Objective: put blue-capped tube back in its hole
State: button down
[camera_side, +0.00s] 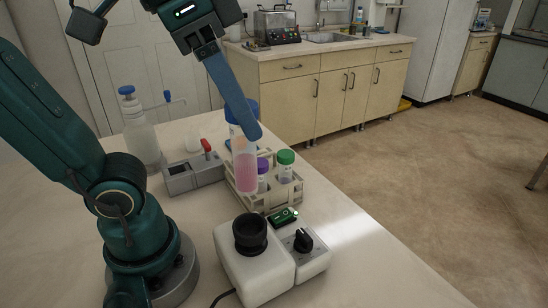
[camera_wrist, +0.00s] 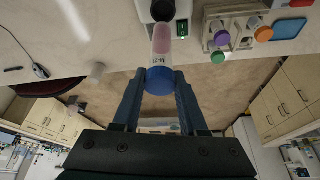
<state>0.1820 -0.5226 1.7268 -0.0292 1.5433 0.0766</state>
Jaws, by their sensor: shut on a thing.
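The blue-capped tube (camera_side: 244,165) hangs upright in my gripper (camera_side: 254,128), with pink contents in its lower part. In the wrist view the fingers (camera_wrist: 158,92) close on both sides of its blue cap (camera_wrist: 160,80), and the tube's lower end points away from me. The tube rack (camera_side: 270,202) is a pale open frame on the bench, and it also shows in the wrist view (camera_wrist: 240,46). In the side view the tube's lower end overlaps the rack's left part; in the wrist view it lies left of the rack. The target hole cannot be made out.
A white device with a black cup (camera_side: 250,233) stands in front. A grey block with a red knob (camera_side: 195,175) and a bottle (camera_side: 140,135) stand left.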

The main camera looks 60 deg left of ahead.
notch_tip(320, 180, up, 2)
jog(key=shift+r, duration=0.1)
jog(key=w+a+r+n+y, duration=0.2)
jog(key=w+a+n, duration=0.2)
jog(key=w+a, duration=0.55)
jog(key=w+a+f+n+y, duration=0.15)
jog(key=w+a+n, duration=0.3)
jog(key=a, duration=0.95)
notch_tip(320, 180, down, 21)
jog(key=m, duration=0.1)
jog(key=shift+w+d, duration=0.25)
jog(key=shift+d, duration=0.05)
jog(key=shift+f+h, duration=0.1)
jog(key=shift+h, duration=0.15)
